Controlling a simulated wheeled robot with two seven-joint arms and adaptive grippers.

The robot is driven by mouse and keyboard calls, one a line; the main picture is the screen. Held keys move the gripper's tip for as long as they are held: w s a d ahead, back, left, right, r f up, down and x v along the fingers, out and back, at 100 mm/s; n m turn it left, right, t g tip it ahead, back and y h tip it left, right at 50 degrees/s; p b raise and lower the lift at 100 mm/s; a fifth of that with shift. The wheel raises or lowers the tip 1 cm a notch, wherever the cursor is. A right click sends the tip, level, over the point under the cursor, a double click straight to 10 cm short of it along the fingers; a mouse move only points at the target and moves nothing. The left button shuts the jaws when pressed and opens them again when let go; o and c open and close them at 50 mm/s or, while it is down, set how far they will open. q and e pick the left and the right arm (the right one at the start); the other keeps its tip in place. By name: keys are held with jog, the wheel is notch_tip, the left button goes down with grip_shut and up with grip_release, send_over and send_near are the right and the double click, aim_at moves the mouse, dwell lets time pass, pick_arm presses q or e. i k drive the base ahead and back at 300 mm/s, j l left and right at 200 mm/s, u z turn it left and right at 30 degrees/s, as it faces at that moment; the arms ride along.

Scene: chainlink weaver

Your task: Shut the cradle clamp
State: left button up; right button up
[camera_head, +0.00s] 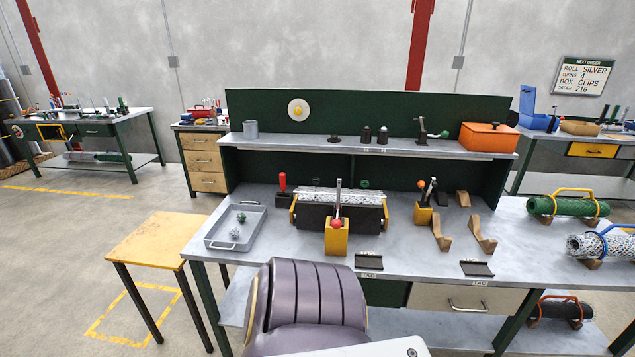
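The cradle (314,216) is a dark trough with yellow end plates in the middle of the workbench. A silver mesh roll (342,197) lies in it. A yellow block (336,240) with a red ball knob (336,224) and an upright metal bar stands against its front; this may be the clamp. A red-handled upright lever (283,184) stands at the cradle's left end. I cannot tell from here which part is the clamp or whether it is open. Neither of my grippers is in view.
A grey tray (214,241) with small balls sits left of the cradle. A yellow tool holder (422,214) and wooden supports (441,235) stand to the right. A purple ribbed seat back (312,300) blocks part of the bench front. A yellow-topped table (160,238) stands at left.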

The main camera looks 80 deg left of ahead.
aim_at(336, 224)
jog(key=j+u, duration=0.1)
jog(key=u, duration=2.4)
